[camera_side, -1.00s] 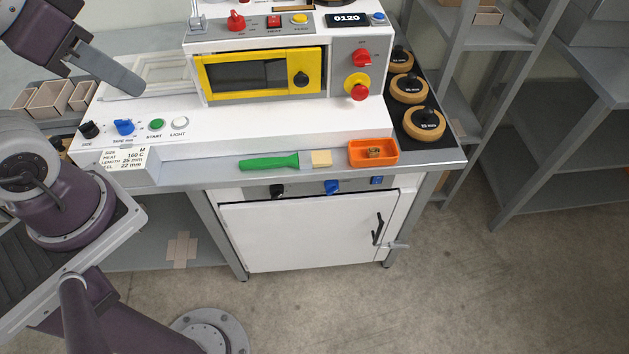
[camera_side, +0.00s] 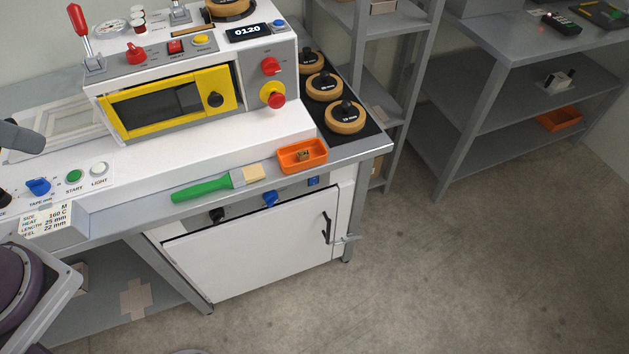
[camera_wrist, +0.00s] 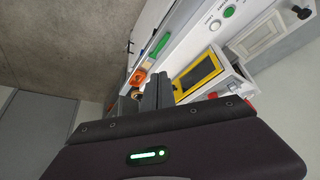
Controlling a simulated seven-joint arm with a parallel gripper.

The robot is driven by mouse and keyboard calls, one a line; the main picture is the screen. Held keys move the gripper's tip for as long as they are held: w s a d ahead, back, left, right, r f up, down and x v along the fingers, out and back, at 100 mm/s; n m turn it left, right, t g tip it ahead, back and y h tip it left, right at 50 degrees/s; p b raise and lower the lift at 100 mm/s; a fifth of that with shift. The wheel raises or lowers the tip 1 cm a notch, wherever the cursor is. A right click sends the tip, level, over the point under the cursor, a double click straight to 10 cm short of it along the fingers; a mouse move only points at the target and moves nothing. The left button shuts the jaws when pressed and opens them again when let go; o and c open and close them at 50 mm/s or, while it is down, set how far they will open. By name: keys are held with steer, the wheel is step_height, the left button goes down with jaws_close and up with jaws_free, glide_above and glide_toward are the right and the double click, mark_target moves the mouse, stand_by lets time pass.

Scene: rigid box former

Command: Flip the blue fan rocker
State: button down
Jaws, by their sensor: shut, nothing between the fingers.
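The blue fan rocker (camera_side: 313,181) is a small blue switch at the right end of the grey panel under the bench's front edge, above the white cabinet door, in the side view. Which way it is tipped is too small to tell. My gripper shows only as a grey tip (camera_side: 22,137) at the left edge of the side view, above the bench and far left of the rocker. In the wrist view its fingers (camera_wrist: 158,88) are together with nothing held. I cannot make out the rocker in the wrist view.
A blue knob (camera_side: 270,199) and a black knob (camera_side: 217,215) share the rocker's panel. A green-handled brush (camera_side: 205,189) and an orange tray (camera_side: 302,156) lie on the ledge above. The door's black handle (camera_side: 327,227) sticks out below. Open floor lies in front.

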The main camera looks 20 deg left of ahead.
steer(key=w+d+r+n+t+h, duration=0.2)
steer(key=w+d+r, duration=0.2)
steer(key=w+d, duration=0.55)
steer(key=w+d+r+n+t+h, duration=0.25)
steer(key=w+d+r, duration=0.25)
steer(key=w+d, duration=0.45)
steer(key=w+d+r+n+t+h, duration=0.15)
steer(key=w+d+r, duration=0.25)
steer(key=w+d, duration=0.6)
steer(key=w+d+f+n+t, duration=0.1)
steer(key=w+d+f+n, duration=0.35)
steer(key=w, duration=0.45)
steer(key=w+d+f+n+y, duration=0.2)
steer(key=f+n, duration=0.3)
steer(key=f, duration=0.4)
steer(key=w+d+f+n+y, duration=0.1)
steer(key=d+f+n+y, duration=0.25)
steer(key=f, duration=0.55)
steer(key=s+a+f+n+g+y, duration=0.2)
steer(key=s+a+f, duration=0.1)
steer(key=f, duration=0.6)
steer(key=s+a+f+n+g+y, duration=0.1)
steer(key=s+a+f+n+y, duration=0.2)
steer(key=f, duration=0.6)
steer(key=s+a+f+n+g+y, duration=0.2)
steer(key=s+a+f+n, duration=0.1)
steer(key=s+f, duration=0.4)
steer(key=shift+a+f+g, duration=0.3)
steer(key=shift+a+f, duration=0.05)
steer(key=shift+f, duration=0.6)
